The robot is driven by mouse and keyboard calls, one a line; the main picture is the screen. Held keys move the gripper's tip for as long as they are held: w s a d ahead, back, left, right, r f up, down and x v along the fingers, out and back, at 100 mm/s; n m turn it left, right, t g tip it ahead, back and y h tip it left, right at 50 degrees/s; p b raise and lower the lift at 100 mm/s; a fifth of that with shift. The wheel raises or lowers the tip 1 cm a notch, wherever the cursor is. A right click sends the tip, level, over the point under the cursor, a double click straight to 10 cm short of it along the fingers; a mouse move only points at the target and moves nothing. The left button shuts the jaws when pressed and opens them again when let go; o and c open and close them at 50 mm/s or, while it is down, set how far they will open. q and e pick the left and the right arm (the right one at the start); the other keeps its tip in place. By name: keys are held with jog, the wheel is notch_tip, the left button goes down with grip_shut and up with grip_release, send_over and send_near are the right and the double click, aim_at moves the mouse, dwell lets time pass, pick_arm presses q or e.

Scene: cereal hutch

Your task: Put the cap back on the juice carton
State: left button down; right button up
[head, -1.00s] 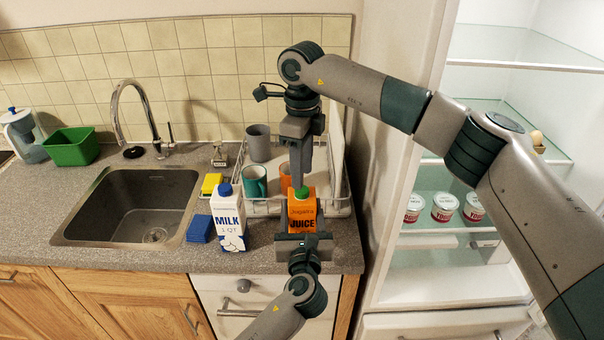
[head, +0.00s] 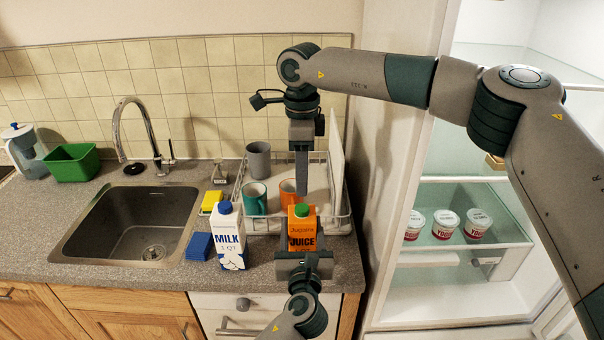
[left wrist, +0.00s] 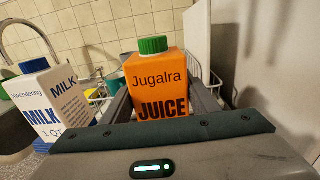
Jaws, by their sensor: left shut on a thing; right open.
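The orange juice carton (head: 302,236) stands upright on the counter in front of the dish rack. Its green cap (head: 302,210) sits on the carton's top; in the left wrist view the cap (left wrist: 153,44) looks level on the spout. My left gripper (head: 302,250) is shut on the carton, with a finger on each side in the left wrist view. My right gripper (head: 302,192) points straight down just above the cap, open and apart from it. Its fingers line up in the head view, so their gap is hidden.
A milk carton (head: 228,240) with a blue cap stands close left of the juice. A blue sponge (head: 199,246) and a yellow one (head: 211,200) lie near the sink (head: 130,225). The dish rack (head: 338,212) behind holds mugs. The fridge at right is open.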

aim_at(302, 207)
dwell(0.4)
jog(key=shift+f, duration=4)
grip_shut()
jog(key=shift+o, duration=0.7)
grip_release()
jog(key=shift+r, duration=0.1)
